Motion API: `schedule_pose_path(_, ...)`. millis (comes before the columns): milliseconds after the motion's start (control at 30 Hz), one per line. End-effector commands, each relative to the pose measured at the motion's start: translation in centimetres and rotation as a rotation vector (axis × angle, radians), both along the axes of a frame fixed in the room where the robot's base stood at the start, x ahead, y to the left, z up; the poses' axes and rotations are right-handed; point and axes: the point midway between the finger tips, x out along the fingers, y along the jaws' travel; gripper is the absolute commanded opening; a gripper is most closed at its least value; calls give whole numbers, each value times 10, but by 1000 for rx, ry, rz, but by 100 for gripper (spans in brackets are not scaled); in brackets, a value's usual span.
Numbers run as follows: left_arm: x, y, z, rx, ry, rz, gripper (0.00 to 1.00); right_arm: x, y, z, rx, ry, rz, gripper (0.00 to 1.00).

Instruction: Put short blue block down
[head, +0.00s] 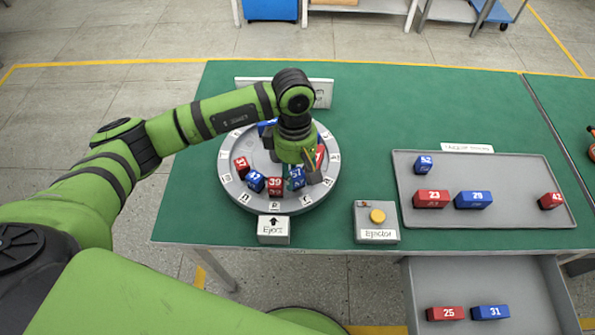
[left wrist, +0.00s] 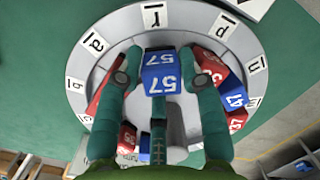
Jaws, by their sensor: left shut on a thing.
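A blue block numbered 57 (head: 297,177) is at the near side of the round grey dial (head: 240,197). It also shows in the left wrist view (left wrist: 161,82), between my two fingers. My left gripper (head: 304,168) points down over the dial and is shut on this block; its fingers also show in the left wrist view (left wrist: 160,72). The block is close to the lettered rim, by the tag "r" in the wrist view. I cannot tell whether it touches the dial. My right gripper is not in view.
Red block 39 (head: 275,186), blue block 47 (head: 255,181) and a red block (head: 241,166) stand beside it on the dial. An eject box (head: 273,231), an ejector button box (head: 376,222) and a grey tray (head: 508,216) with several blocks are near. An open drawer (head: 470,280) holds two blocks.

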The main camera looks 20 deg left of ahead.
Motion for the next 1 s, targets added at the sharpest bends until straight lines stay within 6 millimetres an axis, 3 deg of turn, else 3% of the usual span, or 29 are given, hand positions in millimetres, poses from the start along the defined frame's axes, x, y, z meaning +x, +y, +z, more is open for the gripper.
schedule_pose_path(100, 0, 0, -11, -1, 0, 1, 1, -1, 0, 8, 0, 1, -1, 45)
schedule_pose_path(533, 1, 0, -19, 0, -2, 0, 1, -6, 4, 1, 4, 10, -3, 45)
schedule_pose_path(567, 1, 0, -19, 0, -2, 0, 46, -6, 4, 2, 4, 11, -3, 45)
schedule_pose_path(1000, 1, 0, -12, 0, -1, 1, 48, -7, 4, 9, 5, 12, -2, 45)
